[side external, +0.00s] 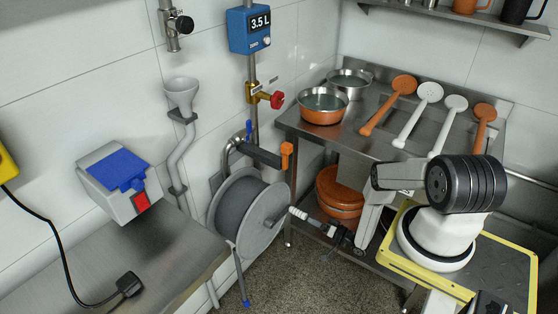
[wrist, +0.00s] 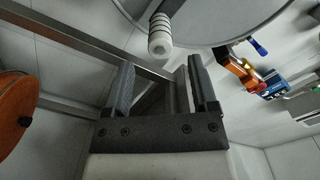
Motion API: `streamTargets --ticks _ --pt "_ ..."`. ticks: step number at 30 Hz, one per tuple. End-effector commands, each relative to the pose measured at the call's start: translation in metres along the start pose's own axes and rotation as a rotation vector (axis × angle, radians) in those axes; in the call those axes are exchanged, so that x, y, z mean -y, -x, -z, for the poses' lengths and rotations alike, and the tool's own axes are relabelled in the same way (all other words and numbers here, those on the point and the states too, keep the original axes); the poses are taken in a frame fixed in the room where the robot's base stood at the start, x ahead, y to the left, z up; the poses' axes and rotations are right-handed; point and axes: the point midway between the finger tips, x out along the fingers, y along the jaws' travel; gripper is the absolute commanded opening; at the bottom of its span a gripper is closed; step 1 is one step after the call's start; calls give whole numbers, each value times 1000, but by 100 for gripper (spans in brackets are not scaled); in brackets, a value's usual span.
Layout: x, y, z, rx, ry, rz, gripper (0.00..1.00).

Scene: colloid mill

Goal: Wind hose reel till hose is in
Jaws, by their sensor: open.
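The hose reel (side external: 265,232) is a grey disc-sided drum on the wall, with dark grey hose (side external: 235,205) around it. A thin grey length with a blue tip (side external: 246,302) shows below the reel, near the floor. The crank handle, with a whitish ribbed grip (side external: 298,213), sticks out from the reel's front face. In the wrist view the grip (wrist: 160,40) lies just beyond my fingertips, roughly centred between them, with the reel's disc (wrist: 215,18) behind. My gripper (wrist: 160,72) is open and empty. In the side view it (side external: 340,234) is right of the grip, partly hidden by my arm.
A steel table (side external: 385,135) with pans and ladles stands behind my arm. An orange pot (side external: 340,195) sits on its lower shelf, beside my gripper. An orange-ended bracket (side external: 287,152) is above the reel. A steel counter (side external: 130,262) lies left; floor between is clear.

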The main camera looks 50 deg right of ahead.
Motion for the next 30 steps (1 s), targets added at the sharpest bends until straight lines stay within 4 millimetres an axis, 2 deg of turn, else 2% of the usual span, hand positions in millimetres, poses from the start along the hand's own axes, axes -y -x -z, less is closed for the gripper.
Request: streamTargets --ticks 3,4,9,10,11,20,30 --pt "0 0 0 0 0 0 74" --pt "0 0 0 0 0 0 68" --pt "0 -2 2 8 7 -5 14" --pt "0 -3 3 13 10 -8 5" --pt "0 -4 4 18 13 -11 0" --pt "3 -20 30 132 105 -70 0" --pt "22 -30 69 347 274 -155 0"
